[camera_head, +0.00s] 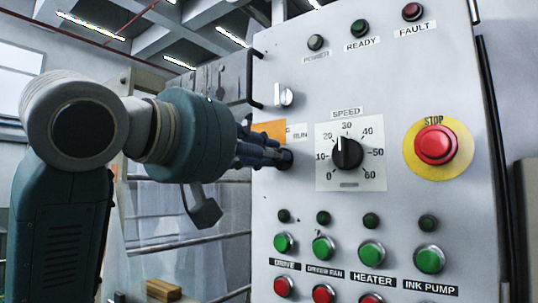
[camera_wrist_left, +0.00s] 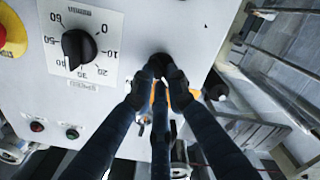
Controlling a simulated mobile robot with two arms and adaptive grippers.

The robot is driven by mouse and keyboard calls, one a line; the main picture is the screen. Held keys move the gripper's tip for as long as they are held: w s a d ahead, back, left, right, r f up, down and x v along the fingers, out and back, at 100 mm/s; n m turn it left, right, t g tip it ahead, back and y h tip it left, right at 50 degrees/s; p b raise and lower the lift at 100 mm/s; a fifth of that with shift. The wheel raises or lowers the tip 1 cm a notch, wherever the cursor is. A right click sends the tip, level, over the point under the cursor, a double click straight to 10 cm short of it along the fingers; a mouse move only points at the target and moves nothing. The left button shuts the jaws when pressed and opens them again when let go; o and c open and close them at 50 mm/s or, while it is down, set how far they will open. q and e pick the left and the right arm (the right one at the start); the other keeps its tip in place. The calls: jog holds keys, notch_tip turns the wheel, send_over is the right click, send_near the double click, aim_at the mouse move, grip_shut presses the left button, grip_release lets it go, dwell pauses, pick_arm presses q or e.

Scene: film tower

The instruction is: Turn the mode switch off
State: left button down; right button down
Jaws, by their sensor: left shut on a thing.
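The mode switch is a black round knob (camera_head: 287,158) on the grey control panel (camera_head: 400,200), beside an orange plate (camera_head: 269,132) and a label of which "RUN" can be read. My left gripper (camera_head: 279,156) reaches it from the left in the head view, with its dark fingers shut on the knob. In the left wrist view, the fingers of the left gripper (camera_wrist_left: 159,82) close around the black knob (camera_wrist_left: 160,61). The fingers hide much of the knob, so I cannot tell which way it points. My right gripper is not in view.
Right of the switch is the black speed dial (camera_head: 347,153), then the red stop button (camera_head: 435,145) on a yellow disc. Green and red push buttons line the lower panel. Railings stand left of the panel.

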pick_arm(q)
jog(key=c, duration=1.7)
grip_release()
jog(key=v, duration=1.2)
